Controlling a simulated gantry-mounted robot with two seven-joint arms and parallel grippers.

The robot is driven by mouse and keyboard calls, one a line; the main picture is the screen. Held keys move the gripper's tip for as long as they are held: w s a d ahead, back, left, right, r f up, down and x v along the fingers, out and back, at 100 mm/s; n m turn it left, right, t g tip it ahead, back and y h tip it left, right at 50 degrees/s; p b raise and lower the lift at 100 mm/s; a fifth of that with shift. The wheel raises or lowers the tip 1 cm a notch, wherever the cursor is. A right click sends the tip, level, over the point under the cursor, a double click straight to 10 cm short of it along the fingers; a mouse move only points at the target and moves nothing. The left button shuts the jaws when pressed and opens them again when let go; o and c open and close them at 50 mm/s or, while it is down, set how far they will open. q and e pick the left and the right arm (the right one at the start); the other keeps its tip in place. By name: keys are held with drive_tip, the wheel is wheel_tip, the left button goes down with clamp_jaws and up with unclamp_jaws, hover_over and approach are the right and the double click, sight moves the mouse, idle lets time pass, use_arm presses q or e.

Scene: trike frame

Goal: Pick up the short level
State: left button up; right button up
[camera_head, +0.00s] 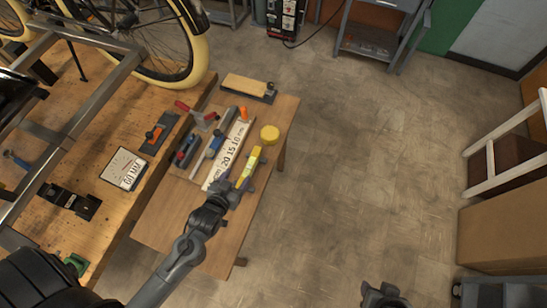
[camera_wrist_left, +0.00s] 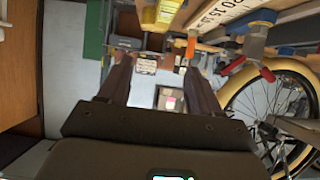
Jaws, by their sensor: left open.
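The short level (camera_head: 248,165) is a small yellow bar lying on the small wooden table, right of a white ruler. It also shows at the top of the left wrist view (camera_wrist_left: 160,14). My left gripper (camera_head: 239,184) is at the level's near end. In the left wrist view its two dark fingers (camera_wrist_left: 158,85) are spread with nothing held between them, and the level appears above their tips. Whether the fingers touch the level I cannot tell. My right gripper (camera_head: 385,296) shows only partly at the bottom edge; its jaws are unclear.
A workbench with a metal frame (camera_head: 95,95) stands left.

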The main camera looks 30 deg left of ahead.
sight(249, 167)
use_arm(q)
drive_tip(key=f+b, duration=0.2)
drive_tip(key=f, duration=0.1)
drive_tip(key=shift+w+d+f, duration=0.2)
drive_tip(key=shift+w, duration=0.2)
drive_tip(key=shift+s+a+f+b, duration=0.2)
drive_tip(key=shift+s+f+b, duration=0.15)
drive_tip(key=shift+f, duration=0.2)
drive_tip(key=shift+s+a+f+b, duration=0.15)
drive_tip(key=shift+s+f+b, duration=0.05)
drive_tip(key=shift+f+b, duration=0.3)
drive_tip(key=x, duration=0.4)
drive_tip(key=shift+w, duration=0.4)
drive_tip(key=shift+b+x, duration=0.75)
drive_tip(key=shift+x, duration=2.2)
use_arm(e)
wheel_tip(249, 167, down, 7)
drive_tip(key=shift+s+r, duration=0.15)
drive_tip(key=shift+r, duration=0.05)
drive_tip(key=shift+a, duration=0.1)
use_arm(q)
drive_tip(key=c, duration=1.1)
drive_tip(key=shift+r, duration=0.1)
clamp_jaws()
